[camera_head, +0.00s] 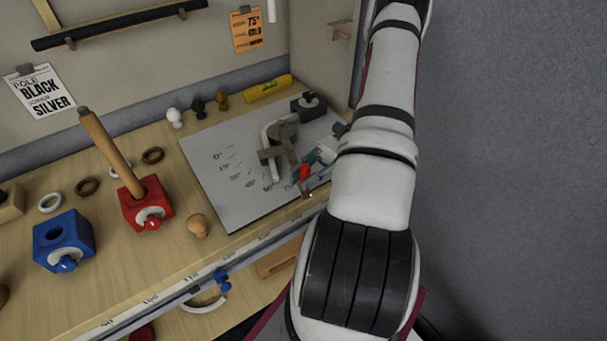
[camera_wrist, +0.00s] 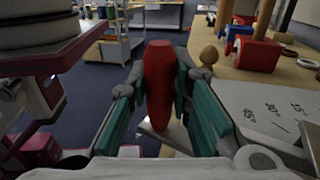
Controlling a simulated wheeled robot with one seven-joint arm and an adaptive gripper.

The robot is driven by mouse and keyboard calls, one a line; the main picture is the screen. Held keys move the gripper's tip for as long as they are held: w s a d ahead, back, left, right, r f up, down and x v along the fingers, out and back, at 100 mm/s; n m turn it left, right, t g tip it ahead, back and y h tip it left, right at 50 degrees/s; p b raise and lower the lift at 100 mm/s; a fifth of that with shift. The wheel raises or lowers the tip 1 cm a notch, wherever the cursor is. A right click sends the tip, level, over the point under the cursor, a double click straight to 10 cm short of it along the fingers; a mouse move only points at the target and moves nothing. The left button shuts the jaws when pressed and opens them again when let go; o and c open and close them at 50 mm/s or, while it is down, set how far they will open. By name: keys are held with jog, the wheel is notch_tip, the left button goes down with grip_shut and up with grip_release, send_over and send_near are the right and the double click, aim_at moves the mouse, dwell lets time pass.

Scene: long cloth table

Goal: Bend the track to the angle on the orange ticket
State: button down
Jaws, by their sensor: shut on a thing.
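The orange ticket (camera_head: 248,31) hangs on the back wall at the top; its top line looks like 75°, the rest is small. A grey sheet (camera_head: 215,170) printed with angle marks lies on the table. On it stands a metal bending fixture with brown blocks (camera_head: 282,135) and a pale curved strip (camera_head: 267,138), perhaps the track; its exact bend is unclear. My gripper (camera_head: 312,163) is at the sheet's right part, shut on a red handle (camera_head: 304,173). In the wrist view the red handle (camera_wrist: 159,85) stands between the teal-padded fingers. My arm hides the sheet's right edge.
A red block with a wooden post (camera_head: 147,203), a blue block (camera_head: 63,240), a wooden knob (camera_head: 197,226) and several rings stand left of the sheet. A yellow level (camera_head: 267,88) and dark block (camera_head: 308,104) are behind. A grey wall closes the right side.

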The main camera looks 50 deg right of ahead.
jog(key=c, duration=1.4)
grip_release()
jog(key=d, duration=0.6)
jog(key=s+d, duration=0.1)
jog(key=d, duration=0.3)
jog(key=shift+s+d, duration=0.1)
jog(key=shift+d, duration=0.9)
